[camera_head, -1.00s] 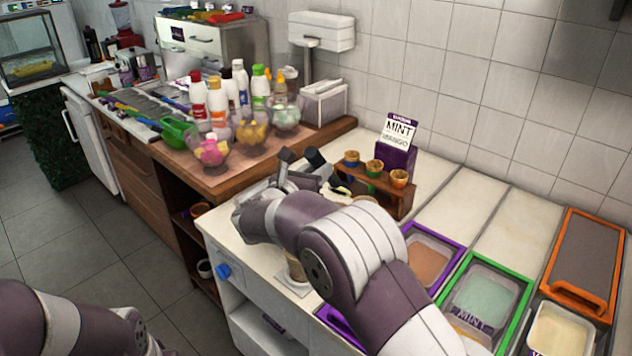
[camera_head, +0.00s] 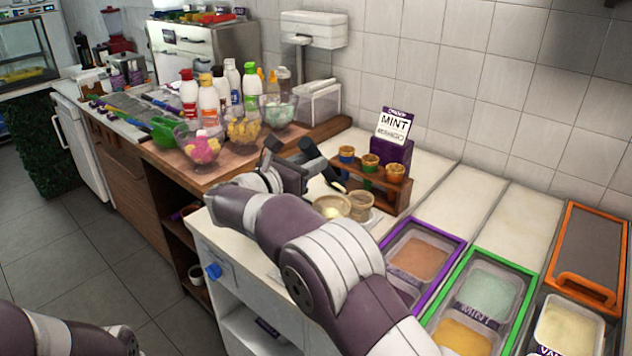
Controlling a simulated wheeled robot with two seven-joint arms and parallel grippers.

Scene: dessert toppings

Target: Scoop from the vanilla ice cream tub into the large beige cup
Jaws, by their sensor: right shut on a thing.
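The vanilla tub (camera_head: 568,328) is at the lower right, with pale cream contents and a partly cut-off label. Two beige cups stand close together on the counter. The left one (camera_head: 332,206) looks larger and has pale yellow contents; the other (camera_head: 361,207) is beside it. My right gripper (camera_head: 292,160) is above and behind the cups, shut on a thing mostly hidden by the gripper. A dark handle-like piece (camera_head: 334,180) shows between gripper and cups; it is probably part of a scoop. My left arm shows at the lower left; its gripper is out of view.
A wooden rack (camera_head: 385,188) with several small cones stands behind the cups, before a purple mint box (camera_head: 391,152). Brown (camera_head: 420,258), mint (camera_head: 488,294) and orange-yellow (camera_head: 462,338) tubs lie to the right. Bowls and bottles crowd the wooden counter at left.

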